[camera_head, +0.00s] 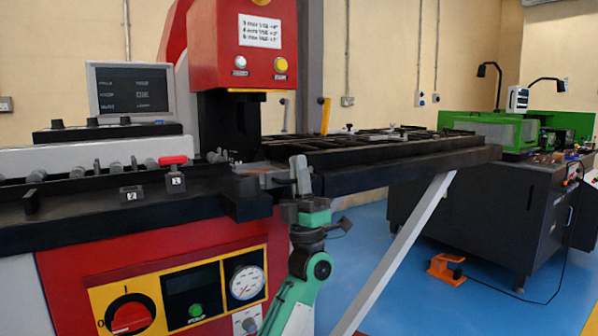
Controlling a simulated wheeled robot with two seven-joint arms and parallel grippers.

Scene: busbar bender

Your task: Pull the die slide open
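The red busbar bender (243,40) stands at the left and centre, with a dark press head (230,120) under its red housing. A dark block (246,198) sticks out at the front edge of its black bed, below the head. I cannot tell for sure which part is the die slide. My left gripper (300,172) points up just right of this block, in front of the bed. Its grey fingers look close together, but whether they are open or shut, or touch anything, is unclear. My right gripper is not in view.
A black slatted table (375,150) extends right from the bender, with a slanted grey brace (395,255) below. A red-handled part (173,161) and small numbered blocks (131,193) sit on the left bed. A dark workbench (480,205) stands right.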

